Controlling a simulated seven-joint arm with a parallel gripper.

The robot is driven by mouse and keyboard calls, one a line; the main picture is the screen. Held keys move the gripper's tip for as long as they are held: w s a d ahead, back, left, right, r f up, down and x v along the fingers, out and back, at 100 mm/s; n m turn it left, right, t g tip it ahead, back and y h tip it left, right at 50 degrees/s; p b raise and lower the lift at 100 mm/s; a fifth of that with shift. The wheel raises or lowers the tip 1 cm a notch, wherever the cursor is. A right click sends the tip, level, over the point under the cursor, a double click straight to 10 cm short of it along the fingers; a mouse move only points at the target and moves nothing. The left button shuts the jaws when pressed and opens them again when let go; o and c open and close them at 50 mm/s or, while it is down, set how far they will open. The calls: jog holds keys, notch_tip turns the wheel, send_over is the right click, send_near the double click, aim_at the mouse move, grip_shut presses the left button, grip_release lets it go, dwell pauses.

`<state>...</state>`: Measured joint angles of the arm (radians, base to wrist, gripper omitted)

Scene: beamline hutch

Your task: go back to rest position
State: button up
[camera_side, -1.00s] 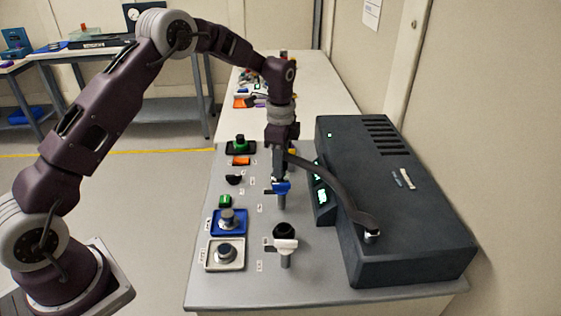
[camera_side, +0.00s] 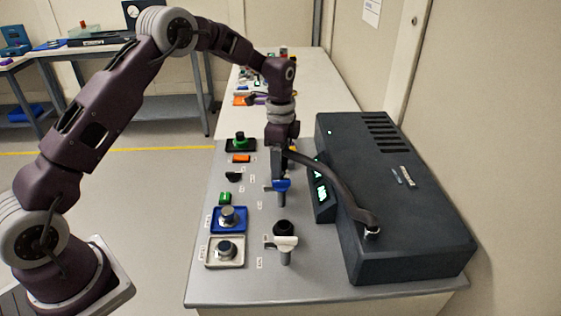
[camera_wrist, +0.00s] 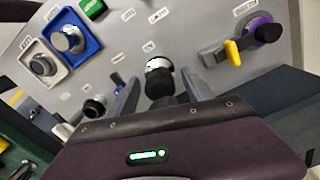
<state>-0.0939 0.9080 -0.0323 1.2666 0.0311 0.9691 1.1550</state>
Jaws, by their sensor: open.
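My gripper (camera_side: 277,168) points down over the grey panel, its fingers just above and behind a blue-handled valve (camera_side: 281,185). In the wrist view my gripper (camera_wrist: 160,86) has its two fingers spread apart, with a black knob with a silver top (camera_wrist: 160,72) seen between them. Nothing is held. I cannot tell from this view how far the fingers are from the knob. The spot where my arm rests is not marked in view.
A large dark box (camera_side: 400,200) stands close on the right, with a thick hose curving from near my gripper. A blue tray (camera_side: 242,229) and a white tray (camera_side: 208,264) hold metal knobs at the left.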

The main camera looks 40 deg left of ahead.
notch_tip(320, 180, up, 6)
jog(key=shift+r, duration=0.1)
jog(key=shift+n, duration=0.4)
jog(key=r, duration=0.1)
jog(key=s+r, duration=0.1)
jog(key=r, duration=0.2)
jog(key=shift+s+d+r, duration=0.25)
jog(key=shift+s+r, duration=0.05)
jog(key=shift+s, duration=0.05)
jog(key=s+d+r+n+t, duration=0.15)
jog(key=s+r+n, duration=0.25)
jog(key=s+r, duration=0.45)
jog(key=s+d+r+n+t, duration=0.1)
jog(key=s+r+n+t, duration=0.3)
jog(key=s, duration=0.8)
jog(key=s+f+n, duration=0.2)
jog(key=s+n, duration=0.1)
jog(key=s, duration=1)
jog(key=shift+d+f+n, duration=0.4)
jog(key=shift+o, duration=0.2)
